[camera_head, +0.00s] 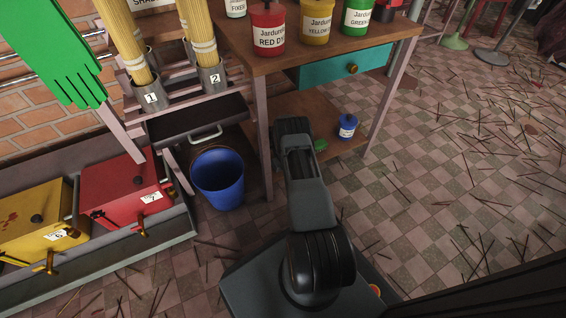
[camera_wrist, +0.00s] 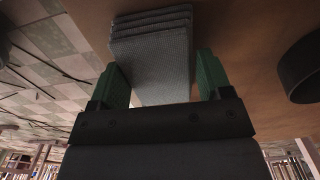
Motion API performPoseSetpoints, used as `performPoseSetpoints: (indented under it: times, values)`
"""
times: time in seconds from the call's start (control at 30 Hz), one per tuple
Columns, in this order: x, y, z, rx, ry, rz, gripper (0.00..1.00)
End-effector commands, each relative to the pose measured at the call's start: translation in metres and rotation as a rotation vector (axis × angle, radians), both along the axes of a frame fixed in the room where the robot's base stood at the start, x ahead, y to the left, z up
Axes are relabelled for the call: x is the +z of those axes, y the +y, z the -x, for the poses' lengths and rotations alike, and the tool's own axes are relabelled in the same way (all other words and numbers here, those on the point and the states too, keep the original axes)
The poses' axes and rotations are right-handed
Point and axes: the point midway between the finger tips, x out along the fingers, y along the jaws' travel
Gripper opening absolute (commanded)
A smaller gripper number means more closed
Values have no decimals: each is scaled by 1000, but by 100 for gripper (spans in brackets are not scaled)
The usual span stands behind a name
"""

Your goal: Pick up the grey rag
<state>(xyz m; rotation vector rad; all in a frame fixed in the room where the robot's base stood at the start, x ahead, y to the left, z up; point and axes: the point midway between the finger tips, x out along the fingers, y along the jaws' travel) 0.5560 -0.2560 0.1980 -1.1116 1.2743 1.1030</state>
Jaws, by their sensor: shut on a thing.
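The grey rag (camera_wrist: 155,48) is a folded, layered cloth in the middle of the wrist view. My gripper (camera_wrist: 163,82) has green fingers, one on each side of the rag, and is shut on it. The rag is against or close to a brown wooden surface (camera_wrist: 235,30); I cannot tell whether it touches it. In the head view my arm reaches toward the lower shelf (camera_head: 279,110) of the wooden table, and the rag is hidden there behind my arm.
A small blue jar (camera_head: 347,127) stands on the lower shelf, right of my arm. Labelled dye pots, including a red one (camera_head: 267,30), stand on the tabletop (camera_head: 340,45) above. A blue bucket (camera_head: 218,180) is on the floor at left. Thin sticks litter the open floor at right.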

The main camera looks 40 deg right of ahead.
Motion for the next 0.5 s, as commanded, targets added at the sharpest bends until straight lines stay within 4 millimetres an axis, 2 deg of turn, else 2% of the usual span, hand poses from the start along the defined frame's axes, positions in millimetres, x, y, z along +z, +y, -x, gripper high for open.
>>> performPoseSetpoints:
  times: [0.1, 0.3, 0.37, 0.5]
  values:
    - [0, 0, 0, 0, 0, 0, 48]
    - [2, 0, 0, 0, 0, 0, 48]
    - [7, 0, 0, 0, -1, 0, 48]
    - [30, 0, -1, 0, -2, -1, 48]
